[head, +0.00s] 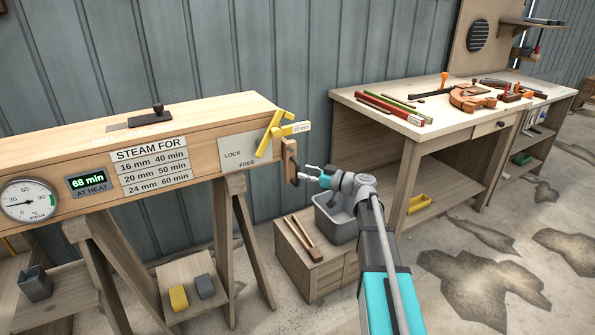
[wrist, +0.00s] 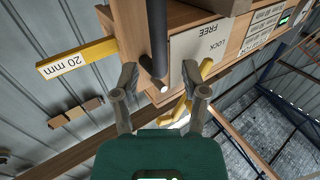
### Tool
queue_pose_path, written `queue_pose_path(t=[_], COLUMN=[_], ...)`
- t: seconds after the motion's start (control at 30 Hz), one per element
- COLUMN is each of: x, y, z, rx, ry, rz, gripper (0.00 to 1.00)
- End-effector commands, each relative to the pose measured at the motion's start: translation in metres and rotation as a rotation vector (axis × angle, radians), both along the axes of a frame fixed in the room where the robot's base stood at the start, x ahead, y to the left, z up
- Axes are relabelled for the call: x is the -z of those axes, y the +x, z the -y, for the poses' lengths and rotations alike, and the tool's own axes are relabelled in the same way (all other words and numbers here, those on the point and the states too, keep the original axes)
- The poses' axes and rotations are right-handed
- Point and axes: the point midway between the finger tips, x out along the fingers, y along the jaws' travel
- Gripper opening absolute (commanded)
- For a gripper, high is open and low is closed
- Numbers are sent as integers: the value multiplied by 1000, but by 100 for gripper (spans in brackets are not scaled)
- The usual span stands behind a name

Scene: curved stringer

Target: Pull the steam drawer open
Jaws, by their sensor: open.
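The steam drawer shows as a wooden front (head: 290,182) at the right end of the long wooden steam box (head: 60,150). A dark bar handle (head: 293,160) stands on that front; in the wrist view the handle (wrist: 157,38) comes down between my fingers. My gripper (head: 303,172) is open just to the right of the handle, and its fingers (wrist: 163,88) lie either side of the bar's lower end. I cannot tell whether they touch it. A yellow lever (head: 268,135) sits beside the LOCK/FREE plate (head: 238,153); its exact setting is unclear.
A yellow 20 mm strip (wrist: 75,58) juts out near the handle. A grey bin (head: 335,220) and wooden sticks (head: 302,238) sit on a low cabinet (head: 335,275) below my gripper. A workbench (head: 385,90) with tools stands to the right. The display reads 68 min, AT HEAT.

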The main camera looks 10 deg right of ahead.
Motion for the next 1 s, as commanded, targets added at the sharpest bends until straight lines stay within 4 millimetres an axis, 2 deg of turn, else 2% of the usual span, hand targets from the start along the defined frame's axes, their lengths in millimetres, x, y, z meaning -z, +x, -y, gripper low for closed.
queue_pose_path(t=[0.1,0.3,0.7,1.0], x=[0,0,0,0], y=[10,19,20,20], z=[-12,-23,-26,-27], rx=[0,1,1,-1], ry=[0,0,0,0], rz=[0,0,0,0], gripper=[57,57,55,0])
